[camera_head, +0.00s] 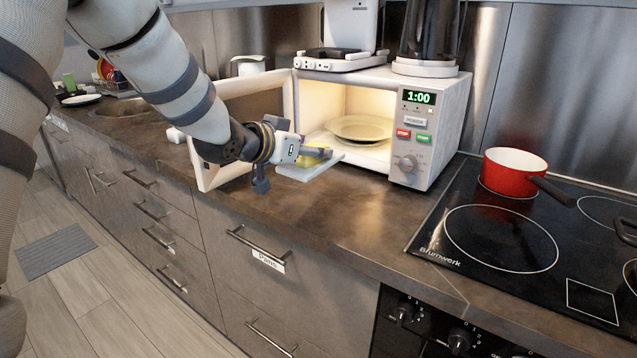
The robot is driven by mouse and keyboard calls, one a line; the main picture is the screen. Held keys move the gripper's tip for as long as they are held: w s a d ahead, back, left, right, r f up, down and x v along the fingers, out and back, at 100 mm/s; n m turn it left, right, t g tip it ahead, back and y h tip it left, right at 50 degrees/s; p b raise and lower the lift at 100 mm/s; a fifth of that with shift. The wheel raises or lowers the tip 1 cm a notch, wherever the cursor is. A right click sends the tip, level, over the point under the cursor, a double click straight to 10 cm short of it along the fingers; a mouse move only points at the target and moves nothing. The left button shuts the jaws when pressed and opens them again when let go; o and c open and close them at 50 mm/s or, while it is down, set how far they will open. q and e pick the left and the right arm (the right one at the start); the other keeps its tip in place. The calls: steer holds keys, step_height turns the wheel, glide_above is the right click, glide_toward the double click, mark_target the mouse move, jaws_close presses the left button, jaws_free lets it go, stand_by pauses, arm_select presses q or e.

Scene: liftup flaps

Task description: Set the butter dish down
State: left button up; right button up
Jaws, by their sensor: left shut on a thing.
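My left gripper (312,154) is in front of the open microwave, over the counter. It is shut on the butter dish (321,167), a pale flat dish with something yellow on it. The gripper hides part of the dish. The dish is close to the counter top (335,215); I cannot tell whether it touches it. My right gripper does not show.
The microwave (459,117) is lit inside, with a plate (360,128) in it. Its door (208,172) stands open behind my arm. A red pot (512,172) sits on the cooktop (480,250) at the right. The counter in front of the microwave is clear.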

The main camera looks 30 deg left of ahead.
arm_select(q)
steer(key=b, duration=0.1)
glide_above(316, 195)
steer(key=f, duration=0.6)
steer(key=shift+s+f, duration=0.25)
steer(key=shift+f, duration=0.1)
steer(key=f, duration=0.2)
steer(key=f+b, duration=0.1)
steer(key=shift+w+f, duration=0.25)
steer(key=shift+f, duration=0.05)
steer(key=shift+r, duration=0.25)
steer(key=o, duration=1.4)
steer(key=shift+f, duration=0.2)
steer(key=shift+o, duration=0.2)
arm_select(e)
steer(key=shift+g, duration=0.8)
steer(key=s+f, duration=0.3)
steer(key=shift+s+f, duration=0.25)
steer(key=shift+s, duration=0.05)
